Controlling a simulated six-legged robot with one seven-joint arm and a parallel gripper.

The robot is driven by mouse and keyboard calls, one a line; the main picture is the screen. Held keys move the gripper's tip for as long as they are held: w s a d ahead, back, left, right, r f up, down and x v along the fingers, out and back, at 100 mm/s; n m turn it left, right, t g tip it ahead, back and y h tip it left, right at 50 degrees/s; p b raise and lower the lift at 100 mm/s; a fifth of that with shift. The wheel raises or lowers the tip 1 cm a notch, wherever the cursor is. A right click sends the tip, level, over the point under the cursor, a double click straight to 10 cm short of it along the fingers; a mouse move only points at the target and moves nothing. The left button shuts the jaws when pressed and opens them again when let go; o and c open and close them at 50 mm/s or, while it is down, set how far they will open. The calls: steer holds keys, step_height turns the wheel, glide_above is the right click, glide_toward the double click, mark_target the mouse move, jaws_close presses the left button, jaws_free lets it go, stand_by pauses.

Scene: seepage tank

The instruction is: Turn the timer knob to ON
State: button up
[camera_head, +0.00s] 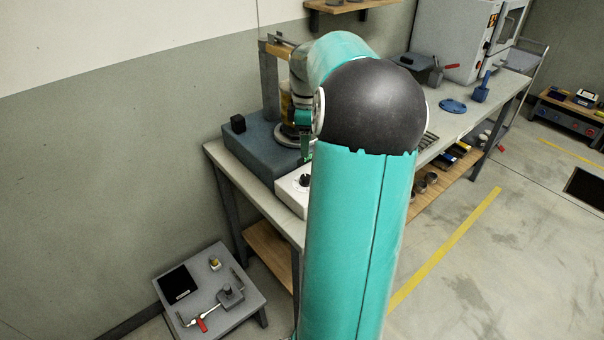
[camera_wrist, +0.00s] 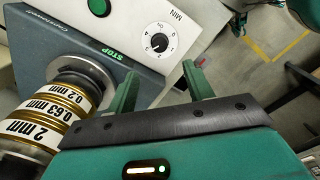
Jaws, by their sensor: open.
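The timer knob (camera_wrist: 159,42) is a small black dial on a white panel (camera_wrist: 185,18) in the wrist view, with printed marks around it and the word MIN nearby. Its pointer setting is too small to read surely. In the head view the knob (camera_head: 304,180) shows on the white control box (camera_head: 289,192), beside my arm. My gripper (camera_wrist: 160,72) is open and empty. Its two green fingers stand apart, pointing toward the panel, with the knob ahead between them in the picture and apart from them. My arm hides most of the gripper in the head view.
A stack of brass sieves (camera_wrist: 45,118) labelled 2 mm, 0.63 mm and 0.2 mm stands close left of the gripper. A green button (camera_wrist: 99,6) and a STOP label are on the machine. A low table (camera_head: 255,290) with tools is at the lower left.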

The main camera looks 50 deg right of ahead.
mark_target(306, 176)
step_height(306, 176, down, 12)
stand_by(0.4)
steer(key=shift+c, duration=0.2)
steer(key=c, duration=0.9)
